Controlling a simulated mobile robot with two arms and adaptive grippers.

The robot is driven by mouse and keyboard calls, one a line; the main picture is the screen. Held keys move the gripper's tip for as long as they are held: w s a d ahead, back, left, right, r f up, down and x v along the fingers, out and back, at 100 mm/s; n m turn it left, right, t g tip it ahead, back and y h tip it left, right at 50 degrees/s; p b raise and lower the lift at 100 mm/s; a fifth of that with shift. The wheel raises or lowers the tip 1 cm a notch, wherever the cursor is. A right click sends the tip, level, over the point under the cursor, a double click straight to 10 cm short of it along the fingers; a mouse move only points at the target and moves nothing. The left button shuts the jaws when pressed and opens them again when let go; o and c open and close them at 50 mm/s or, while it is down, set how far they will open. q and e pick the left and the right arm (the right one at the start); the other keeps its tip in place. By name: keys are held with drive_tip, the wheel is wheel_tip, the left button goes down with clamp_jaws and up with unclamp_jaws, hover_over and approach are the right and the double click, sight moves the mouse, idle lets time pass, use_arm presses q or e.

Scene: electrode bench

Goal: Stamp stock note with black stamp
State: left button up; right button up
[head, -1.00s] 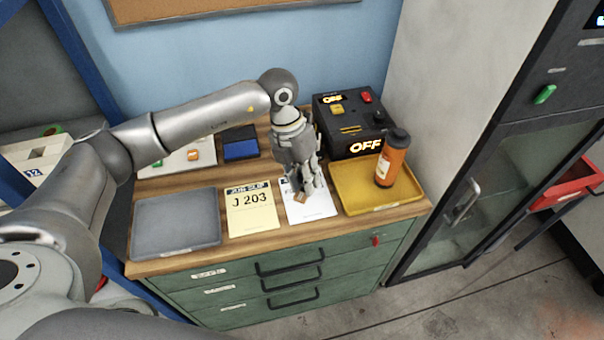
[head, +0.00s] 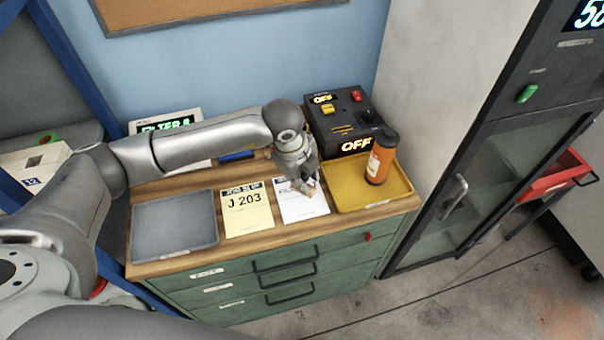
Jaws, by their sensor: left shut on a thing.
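The white note (head: 304,209) lies on the wooden bench top, between the yellow slip and the yellow tray; its print is partly covered by my gripper. My left gripper (head: 312,187) points down over the upper right part of the white note. It is shut on a small brown stamp, mostly hidden by the fingers; its colour marking cannot be read. I cannot tell whether the stamp touches the paper. The blue ink pad (head: 237,156) shows only in part behind my left arm. My right gripper is out of view.
A yellow job slip (head: 246,211) reading J 203 and a grey tray (head: 174,224) lie to the left. A yellow tray (head: 340,207) holds an orange bottle (head: 380,160). A black box (head: 354,145) reading OFF stands behind. A lit display (head: 166,126) stands at the back left.

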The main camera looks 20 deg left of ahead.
use_arm(q)
drive_tip(key=shift+f, duration=0.35)
drive_tip(key=shift+f+b, duration=1.45)
drive_tip(key=shift+f, duration=1.25)
drive_tip(key=shift+f+b, duration=0.45)
drive_tip(key=shift+b, duration=0.05)
drive_tip(key=shift+s+f, duration=0.1)
drive_tip(key=shift+f, duration=0.05)
idle(0.4)
wheel_tip(320, 180, up, 2)
drive_tip(key=shift+r+p, duration=0.1)
drive_tip(key=shift+p, duration=0.25)
drive_tip(key=shift+r+p, duration=1.3)
drive_tip(key=shift+r, duration=1.2)
